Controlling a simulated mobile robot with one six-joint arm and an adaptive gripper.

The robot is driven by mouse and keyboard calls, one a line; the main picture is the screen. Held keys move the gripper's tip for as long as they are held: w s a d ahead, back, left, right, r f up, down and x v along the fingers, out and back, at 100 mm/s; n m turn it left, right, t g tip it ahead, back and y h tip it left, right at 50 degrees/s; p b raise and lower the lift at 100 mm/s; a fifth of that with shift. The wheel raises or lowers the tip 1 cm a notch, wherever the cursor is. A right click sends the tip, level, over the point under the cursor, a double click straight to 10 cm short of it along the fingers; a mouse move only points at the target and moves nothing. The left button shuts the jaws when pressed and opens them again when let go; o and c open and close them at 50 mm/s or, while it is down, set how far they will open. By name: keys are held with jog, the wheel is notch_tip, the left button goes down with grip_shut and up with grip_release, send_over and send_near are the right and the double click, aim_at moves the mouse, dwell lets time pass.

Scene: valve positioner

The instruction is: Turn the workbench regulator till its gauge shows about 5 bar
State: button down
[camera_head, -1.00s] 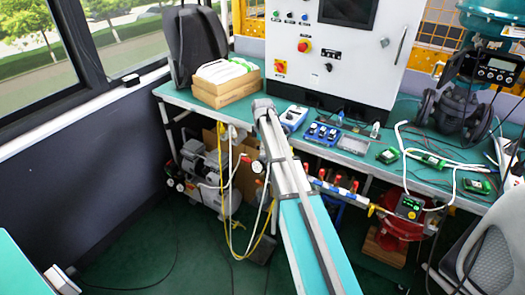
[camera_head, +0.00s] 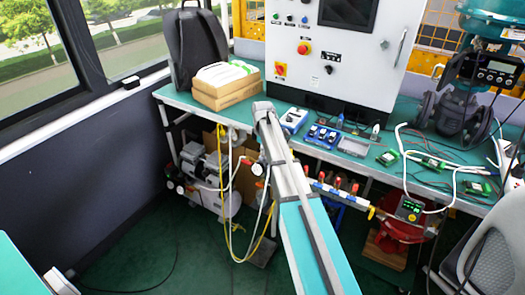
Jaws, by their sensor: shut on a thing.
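A small round white-faced gauge (camera_head: 258,169) shows just below the front edge of the workbench, left of my arm. A small red part (camera_head: 246,160) shows beside it. The gauge is too small to read its needle or scale. The regulator body by the gauge is not clear, and part of that area lies behind my arm. My arm reaches up from the bottom of the view to the bench edge. My gripper does not show; its hold on anything cannot be seen.
The green workbench (camera_head: 400,172) carries boxes (camera_head: 222,97), a control cabinet (camera_head: 330,75) and green circuit boards. A compressor (camera_head: 205,170) with gauges stands below, with yellow and white hoses hanging near the arm. A manifold with red handles (camera_head: 335,187) lies right of the arm. A chair (camera_head: 490,255) stands at right.

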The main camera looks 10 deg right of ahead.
jog(key=shift+m, duration=0.3)
jog(key=m, duration=0.3)
jog(key=shift+m, duration=2.7)
jog(key=c, duration=0.7)
grip_release()
jog(key=shift+n, duration=0.4)
